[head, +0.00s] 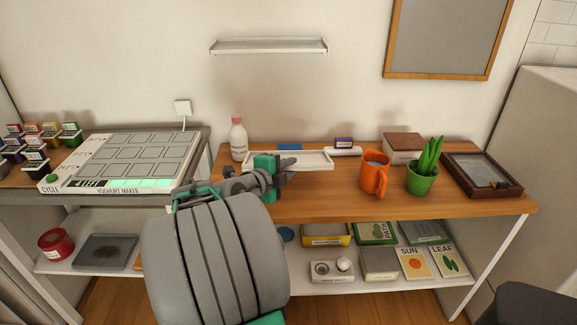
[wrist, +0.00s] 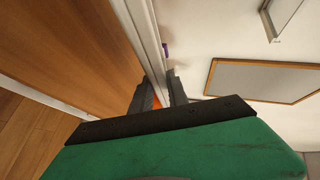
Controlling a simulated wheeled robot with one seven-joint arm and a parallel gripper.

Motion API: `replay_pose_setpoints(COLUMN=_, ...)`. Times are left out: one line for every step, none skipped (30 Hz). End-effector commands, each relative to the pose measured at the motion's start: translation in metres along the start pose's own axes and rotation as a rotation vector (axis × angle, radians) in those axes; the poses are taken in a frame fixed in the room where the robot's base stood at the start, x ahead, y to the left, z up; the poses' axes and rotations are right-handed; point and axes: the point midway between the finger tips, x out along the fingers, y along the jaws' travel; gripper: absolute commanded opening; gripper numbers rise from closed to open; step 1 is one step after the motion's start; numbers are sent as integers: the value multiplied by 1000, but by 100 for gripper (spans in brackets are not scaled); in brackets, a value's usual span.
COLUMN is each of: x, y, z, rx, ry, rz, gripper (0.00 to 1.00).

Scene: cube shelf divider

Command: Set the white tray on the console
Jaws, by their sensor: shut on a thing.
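The white tray (head: 312,160) is long, shallow and level over the back middle of the wooden console (head: 310,205). My gripper (head: 284,168) is shut on its near edge, left of its middle, and hides part of that edge. In the wrist view the tray shows as a pale strip (wrist: 148,40) running down between the two fingers of my gripper (wrist: 160,92), with the console's wood (wrist: 75,45) beside it. I cannot tell whether the tray touches the console top.
A white bottle (head: 238,138) stands left of the tray. An orange mug (head: 374,176), a potted plant (head: 422,180), a wooden box (head: 403,147) and a dark frame (head: 481,174) stand to the right. A wall shelf (head: 268,46) hangs above. The console's front middle is bare.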

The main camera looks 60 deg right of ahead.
Motion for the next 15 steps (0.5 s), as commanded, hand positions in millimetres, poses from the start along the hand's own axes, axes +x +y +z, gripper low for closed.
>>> replay_pose_setpoints(x=5, y=6, z=3, rx=-1, ry=1, rz=0, gripper=0)
replay_pose_setpoints(x=7, y=9, z=4, rx=1, ry=1, rz=-1, gripper=0)
replay_pose_setpoints(x=10, y=13, z=7, rx=0, ry=0, rz=-1, gripper=0)
replay_pose_setpoints(x=13, y=16, z=8, rx=0, ry=0, rz=-2, gripper=0)
replay_pose_setpoints(x=15, y=19, z=10, rx=-1, ry=0, rz=-1, gripper=0)
replay_pose_setpoints(x=18, y=24, z=12, rx=-1, ry=0, rz=0, gripper=0)
replay_pose_setpoints(x=21, y=27, z=13, rx=0, ry=-1, rz=-1, gripper=0)
replay_pose_setpoints(x=23, y=30, z=15, rx=-1, ry=-1, rz=-1, gripper=0)
replay_pose_setpoints(x=26, y=34, z=17, rx=-1, ry=-1, rz=-1, gripper=0)
replay_pose_setpoints(x=29, y=37, z=18, rx=-1, ry=-1, rz=-1, gripper=0)
replay_pose_setpoints(x=31, y=40, z=20, rx=-1, ry=0, rz=-1, gripper=0)
replay_pose_setpoints(x=34, y=48, z=22, rx=2, ry=-1, rz=-2, gripper=0)
replay_pose_setpoints(x=35, y=52, z=22, rx=2, ry=-1, rz=-3, gripper=0)
replay_pose_setpoints(x=36, y=55, z=23, rx=2, ry=-2, rz=-3, gripper=0)
replay_pose_setpoints(x=36, y=58, z=23, rx=2, ry=-2, rz=-3, gripper=0)
